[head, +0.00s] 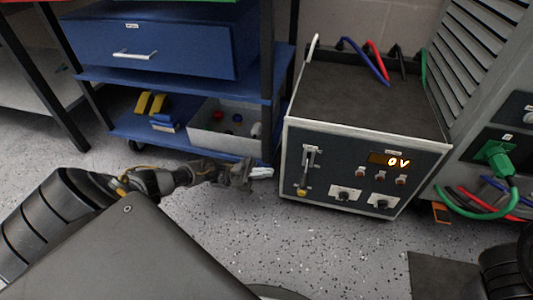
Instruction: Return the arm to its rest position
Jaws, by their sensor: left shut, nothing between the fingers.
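My left arm comes in from the left, low over the speckled floor. My left gripper (245,175) is shut and empty, its fingertips near a small white object (261,172); I cannot tell whether they touch. The gripper is left of the grey power unit (368,170), apart from it. The unit's display reads 0 V. A dark arm part of mine shows at the lower right edge, but the right gripper is not in view.
A blue cart (185,76) with a drawer stands behind, with a grey bin (222,142) on its lower shelf. A grey louvred cabinet (470,75) with a green plug (497,157) and coloured cables stands at right. Floor (300,245) in front of the unit is clear.

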